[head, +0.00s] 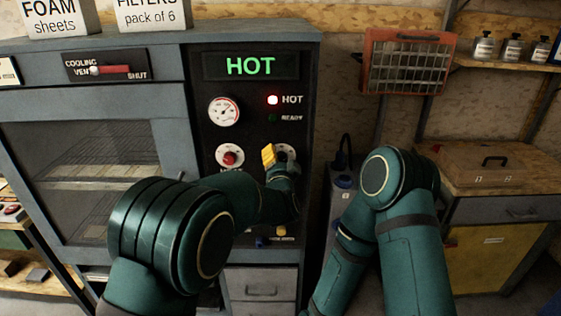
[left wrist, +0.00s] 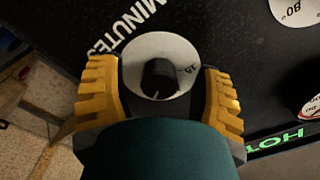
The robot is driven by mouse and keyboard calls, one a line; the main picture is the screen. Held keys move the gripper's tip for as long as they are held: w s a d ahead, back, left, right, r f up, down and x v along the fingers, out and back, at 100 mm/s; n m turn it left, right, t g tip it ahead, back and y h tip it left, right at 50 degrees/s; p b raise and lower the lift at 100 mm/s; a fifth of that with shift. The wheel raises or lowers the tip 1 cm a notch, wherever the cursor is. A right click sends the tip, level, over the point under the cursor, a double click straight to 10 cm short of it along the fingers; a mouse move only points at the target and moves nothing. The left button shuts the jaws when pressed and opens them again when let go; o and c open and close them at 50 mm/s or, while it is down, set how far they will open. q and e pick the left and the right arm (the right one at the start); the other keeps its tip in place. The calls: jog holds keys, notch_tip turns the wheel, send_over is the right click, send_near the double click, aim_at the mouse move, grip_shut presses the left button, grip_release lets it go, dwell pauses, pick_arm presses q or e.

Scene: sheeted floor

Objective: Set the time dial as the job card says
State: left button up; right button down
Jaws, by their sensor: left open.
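The time dial shows in the left wrist view as a round white plate (left wrist: 178,48) with a black knob (left wrist: 159,79) at its middle. The word MINUTES stands beside it. A pale mark on the knob points toward the bottom of that picture; the scale figures are mostly hidden. My left gripper (left wrist: 158,100) is open, with one yellow finger on each side of the dial; I cannot tell whether they touch the knob. In the head view my left gripper (head: 270,156) covers most of the dial plate (head: 290,152). My right gripper is out of view. I cannot make out a job card.
The oven panel holds a HOT display (head: 250,66), a gauge (head: 224,111), a lit red HOT lamp (head: 272,100) and a red knob (head: 229,157) left of the dial. A vent slider (head: 110,69) sits above the glass door. A wooden case (head: 490,167) stands at right.

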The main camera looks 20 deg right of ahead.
pick_arm(q)
grip_shut()
